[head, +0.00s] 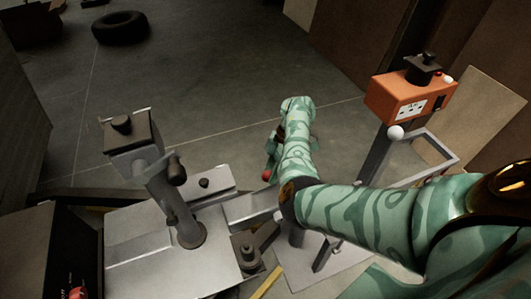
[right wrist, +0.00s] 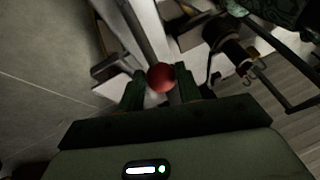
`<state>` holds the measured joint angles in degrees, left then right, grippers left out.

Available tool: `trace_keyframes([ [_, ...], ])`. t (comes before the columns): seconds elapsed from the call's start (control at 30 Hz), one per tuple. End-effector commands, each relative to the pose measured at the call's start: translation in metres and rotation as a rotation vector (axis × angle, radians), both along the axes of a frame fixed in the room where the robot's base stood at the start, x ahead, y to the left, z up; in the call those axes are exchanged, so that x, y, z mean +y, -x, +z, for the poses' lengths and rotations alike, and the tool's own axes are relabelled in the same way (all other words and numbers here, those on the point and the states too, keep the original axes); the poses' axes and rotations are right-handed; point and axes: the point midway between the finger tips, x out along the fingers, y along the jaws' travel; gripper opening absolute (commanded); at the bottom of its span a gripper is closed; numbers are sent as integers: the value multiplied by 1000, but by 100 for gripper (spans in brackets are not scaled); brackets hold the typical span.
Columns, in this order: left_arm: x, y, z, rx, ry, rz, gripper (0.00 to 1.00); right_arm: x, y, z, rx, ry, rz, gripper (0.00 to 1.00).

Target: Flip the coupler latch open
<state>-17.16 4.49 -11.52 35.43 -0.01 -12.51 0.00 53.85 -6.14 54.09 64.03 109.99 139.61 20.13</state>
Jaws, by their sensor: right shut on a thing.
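The coupler latch ends in a round red knob (right wrist: 161,77), seen in the middle of the right wrist view. A grey bar (right wrist: 144,32) runs up from behind the knob in that view. My right gripper (right wrist: 160,84) has its two green fingers closed on either side of the knob. In the head view the red knob (head: 266,175) shows only as a small patch beside my right gripper (head: 270,163). The grey metal coupler (head: 250,208) is partly covered by my right arm, and the latch's angle cannot be told. My left gripper is not in view.
A grey metal plate with a post (head: 168,190) stands to the left. An orange box (head: 411,97) with a black knob tops a stand at right, close to my right arm. A black tire (head: 121,28) lies far back. The floor behind the coupler is clear.

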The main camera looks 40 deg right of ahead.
Motion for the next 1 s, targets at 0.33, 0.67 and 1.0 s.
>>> trace_keyframes([
  [0.33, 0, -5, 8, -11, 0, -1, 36, -34, 9, 11, 5, 23, -4, 0],
  [0.67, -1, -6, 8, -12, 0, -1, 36, -36, 10, 11, 4, 16, 0, 53],
  [1.0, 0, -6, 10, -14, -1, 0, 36, -36, 9, 15, 3, 12, 0, 55],
])
